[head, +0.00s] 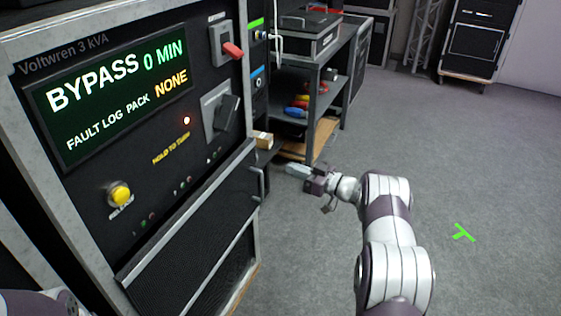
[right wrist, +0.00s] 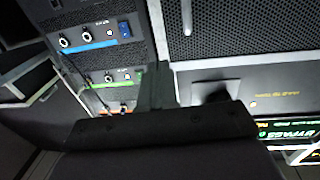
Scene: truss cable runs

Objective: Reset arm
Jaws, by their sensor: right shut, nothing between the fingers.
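My right arm reaches up from the bottom right of the head view. Its gripper (head: 297,169) is shut and empty, held over the floor just right of the black rack unit's lower front. In the right wrist view the gripper's dark body fills the lower middle, and the unit's front shows behind it. The power unit (head: 150,215) stands at the left with a lit screen (head: 108,98) reading "BYPASS 0 MIN" and "FAULT LOG PACK NONE". Part of my left arm shows at the bottom left corner; its gripper is out of view.
The unit has a yellow button (head: 120,194), a rotary switch (head: 222,113) and a red-handled switch (head: 231,50). A dark shelf table (head: 318,72) with tools on its lower shelf stands behind. A green floor mark (head: 463,233) lies at right on open grey floor.

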